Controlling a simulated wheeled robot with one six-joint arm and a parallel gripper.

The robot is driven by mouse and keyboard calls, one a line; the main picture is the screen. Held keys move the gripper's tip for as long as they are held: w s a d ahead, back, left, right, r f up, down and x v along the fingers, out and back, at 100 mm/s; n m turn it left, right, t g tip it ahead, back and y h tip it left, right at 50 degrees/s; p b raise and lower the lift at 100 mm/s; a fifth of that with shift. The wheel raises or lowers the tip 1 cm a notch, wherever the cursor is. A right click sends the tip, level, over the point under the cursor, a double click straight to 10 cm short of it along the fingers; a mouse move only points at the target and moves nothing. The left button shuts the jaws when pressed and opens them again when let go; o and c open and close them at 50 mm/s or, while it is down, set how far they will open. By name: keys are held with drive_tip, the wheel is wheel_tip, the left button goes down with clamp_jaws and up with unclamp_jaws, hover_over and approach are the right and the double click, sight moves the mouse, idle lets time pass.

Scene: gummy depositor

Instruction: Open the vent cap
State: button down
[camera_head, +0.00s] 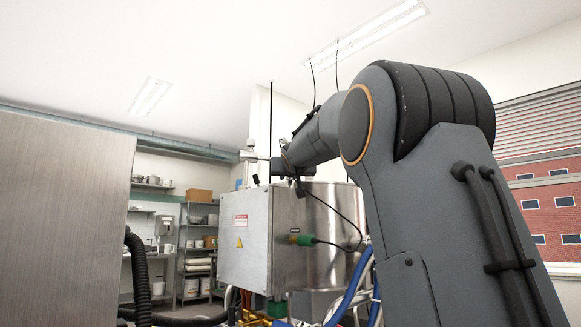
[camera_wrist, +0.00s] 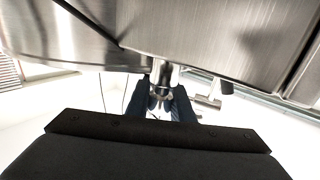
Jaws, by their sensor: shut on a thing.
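In the wrist view my gripper (camera_wrist: 166,93) has its two dark blue-grey fingers closed on a small shiny metal piece, which looks like the vent cap (camera_wrist: 162,73). The piece sits at the edge of a large brushed-metal body. The fingers cover its sides, so I cannot tell whether it is open. In the head view my arm reaches forward over the steel machine, and my gripper is too small and hidden by the arm to make out.
A steel control box (camera_head: 247,239) with warning labels stands in front of a shiny round vessel (camera_head: 330,224). A large metal panel (camera_head: 62,220) fills the left. A small T-shaped metal fitting (camera_wrist: 208,102) is close to the fingers. Shelves (camera_head: 198,248) stand behind.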

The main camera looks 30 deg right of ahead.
drive_tip(key=shift+a+y+p, duration=0.1)
drive_tip(key=shift+y+p, duration=0.2)
drive_tip(key=shift+p, duration=0.6)
drive_tip(key=c, duration=1.6)
unclamp_jaws()
drive_tip(key=shift+o, duration=0.2)
drive_tip(key=b+v, duration=0.2)
drive_tip(key=v, duration=0.5)
drive_tip(key=shift+s, duration=0.35)
drive_tip(key=shift+a+f, duration=0.1)
